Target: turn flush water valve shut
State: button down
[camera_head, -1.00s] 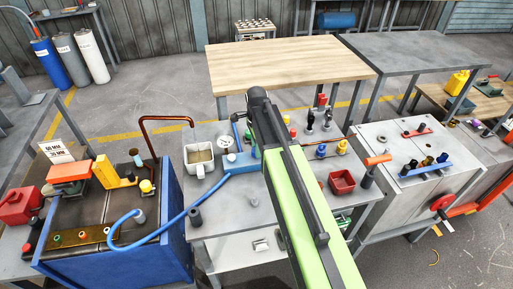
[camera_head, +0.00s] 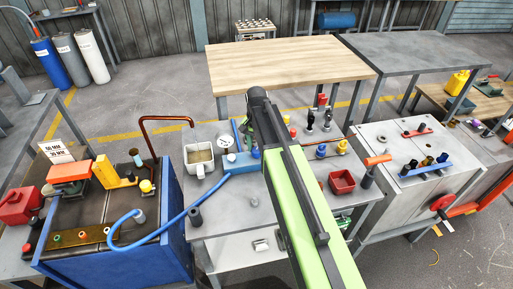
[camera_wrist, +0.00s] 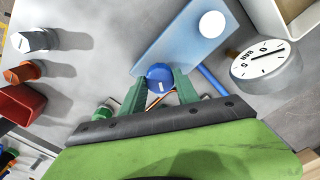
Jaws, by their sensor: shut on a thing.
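A round blue valve knob (camera_wrist: 158,73) with a short white mark on top sits at the end of a light blue block (camera_wrist: 185,42). My gripper (camera_wrist: 160,80) has its two green fingers shut on the knob, one on each side. No label naming the flush water valve is readable. In the head view, the light blue block (camera_head: 240,163) lies on the grey table beside the white container, and my arm hides most of the fingers there.
A white dial gauge (camera_wrist: 265,60) and a white round cap (camera_wrist: 212,24) are close to my gripper. The white container (camera_head: 199,157), a blue hose (camera_head: 178,220) and a red bin (camera_head: 342,181) surround the work area.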

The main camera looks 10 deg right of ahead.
aim_at(257, 149)
jog(key=n, duration=0.6)
jog(key=shift+n, duration=0.3)
dwell(0.4)
jog(key=c, duration=0.9)
grip_release()
notch_tip(257, 149, up, 17)
jog(key=p, duration=1.7)
jog(key=shift+r, duration=0.2)
